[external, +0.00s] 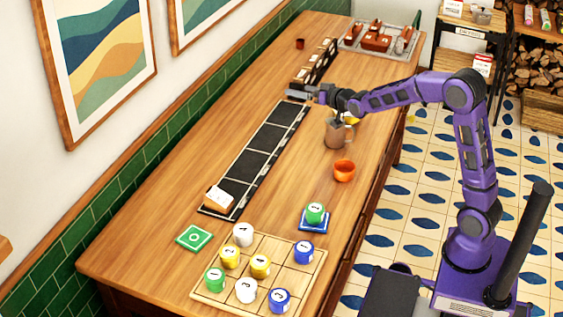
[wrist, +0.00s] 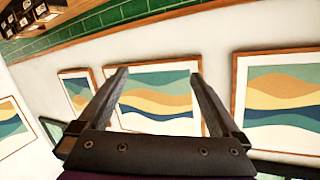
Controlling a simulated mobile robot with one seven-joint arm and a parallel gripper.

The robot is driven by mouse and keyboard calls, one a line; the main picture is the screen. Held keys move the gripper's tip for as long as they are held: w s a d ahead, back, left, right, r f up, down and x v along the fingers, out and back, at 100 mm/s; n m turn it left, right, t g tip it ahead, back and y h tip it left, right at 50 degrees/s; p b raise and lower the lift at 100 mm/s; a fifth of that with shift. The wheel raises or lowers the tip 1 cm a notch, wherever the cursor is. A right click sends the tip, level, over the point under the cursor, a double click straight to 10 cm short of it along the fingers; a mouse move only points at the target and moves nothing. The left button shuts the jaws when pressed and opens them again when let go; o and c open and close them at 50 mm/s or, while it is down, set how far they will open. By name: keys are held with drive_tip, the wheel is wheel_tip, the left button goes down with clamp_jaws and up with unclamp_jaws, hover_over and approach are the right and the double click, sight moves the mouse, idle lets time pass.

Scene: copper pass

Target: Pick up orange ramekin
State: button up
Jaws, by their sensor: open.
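The orange ramekin (external: 344,171) stands upright on the wooden counter, right of the middle, close to the counter's right edge. My gripper (external: 290,94) is beyond it and to the left, held above the black strip. In the wrist view my gripper (wrist: 158,72) has its two fingers spread apart with nothing between them. That view faces the wall with framed pictures, and the ramekin does not show in it.
A grey-brown mug (external: 336,133) stands just behind the ramekin, with a yellow thing partly hidden beyond it. A wooden grid board (external: 228,290) with numbered cups lies in front. A blue coaster (external: 313,224) holds a green cup. Bare counter surrounds the ramekin's front and left.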

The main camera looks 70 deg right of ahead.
drive_tip(key=s+d+f+n+g+y, duration=0.1)
drive_tip(key=s+f+n, duration=0.1)
drive_tip(key=s+f, duration=0.3)
drive_tip(key=s+f+n, duration=0.1)
drive_tip(key=s+f, duration=0.1)
drive_tip(key=f, duration=0.5)
drive_tip(key=n+y, duration=0.2)
hover_over(336, 166)
drive_tip(key=s+a, duration=0.1)
drive_tip(key=s, duration=0.1)
drive_tip(key=f, duration=0.6)
drive_tip(key=shift+w+a+f, duration=0.1)
drive_tip(key=shift+w+f, duration=0.15)
drive_tip(key=shift+g, duration=0.5)
drive_tip(key=s+f, duration=0.2)
drive_tip(key=s, duration=0.1)
drive_tip(key=s+f, duration=0.2)
drive_tip(key=shift+s+a+b, duration=0.1)
drive_tip(key=shift+a+b, duration=0.05)
drive_tip(key=shift+b, duration=0.2)
drive_tip(key=shift+f, duration=0.2)
drive_tip(key=b+x, duration=0.1)
drive_tip(key=x, duration=0.6)
drive_tip(key=c, duration=1.1)
drive_tip(key=shift+r, duration=0.15)
